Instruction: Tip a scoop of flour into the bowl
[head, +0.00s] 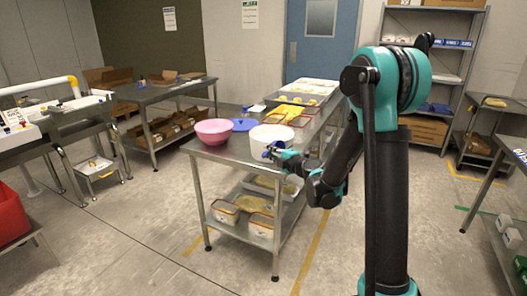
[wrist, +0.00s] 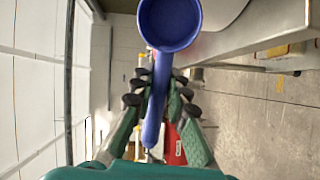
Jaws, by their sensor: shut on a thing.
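My gripper (head: 277,155) is at the front edge of the steel table (head: 232,160), in front of a white tub (head: 286,132). In the wrist view my gripper (wrist: 158,88) is shut on the handle of a blue scoop (wrist: 153,118). The scoop's round cup lies beyond the fingertips and shows only blue; I see no flour in it. In the head view a small blue part of the scoop (head: 267,153) shows against the tub. A pink bowl (head: 213,127) stands left of the tub, apart from my gripper. The tub's contents cannot be made out.
Trays with yellow items (head: 289,113) fill the table's back. Containers (head: 226,212) stand on its lower shelf. Open floor lies left of the table.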

